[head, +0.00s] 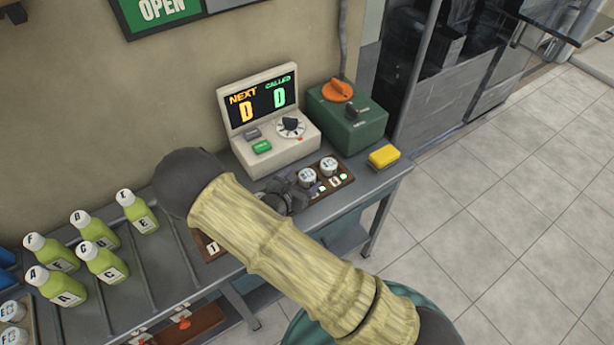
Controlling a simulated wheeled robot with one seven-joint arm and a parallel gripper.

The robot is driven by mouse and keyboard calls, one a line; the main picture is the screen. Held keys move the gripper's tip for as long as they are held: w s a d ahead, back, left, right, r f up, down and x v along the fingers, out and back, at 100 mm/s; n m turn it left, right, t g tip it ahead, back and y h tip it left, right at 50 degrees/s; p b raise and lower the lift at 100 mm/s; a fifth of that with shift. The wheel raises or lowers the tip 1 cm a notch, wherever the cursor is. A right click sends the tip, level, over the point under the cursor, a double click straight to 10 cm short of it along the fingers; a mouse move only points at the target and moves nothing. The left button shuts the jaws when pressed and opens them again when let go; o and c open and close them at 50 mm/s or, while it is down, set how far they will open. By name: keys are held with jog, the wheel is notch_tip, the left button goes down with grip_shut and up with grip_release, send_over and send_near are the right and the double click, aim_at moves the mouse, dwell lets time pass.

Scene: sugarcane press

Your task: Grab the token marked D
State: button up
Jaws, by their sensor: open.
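Two white round tokens, a left one (307,176) and a right one (328,166), stand on a dark brown tray (346,179) on the counter. Their markings are too small to read, so I cannot tell which is marked D. My gripper (290,192) is open, dark, and just left of the left token, over the tray's left part. My arm and gripper hide that part of the tray, and I cannot tell whether anything is between the fingers. More white round pieces (12,311) sit in a holder at the lower left edge, their letters unclear.
A display box (268,115) reading NEXT D and CALLED D stands behind the tray. A green box with an orange knob (350,117) and a yellow block (384,156) are to the right. Several lettered green bottles (100,262) stand left. Open floor lies right.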

jog(key=shift+x, duration=1.15)
jog(key=shift+s+a+r, duration=0.1)
jog(key=shift+s, duration=0.15)
jog(key=shift+w, duration=0.1)
jog(key=c, duration=1.1)
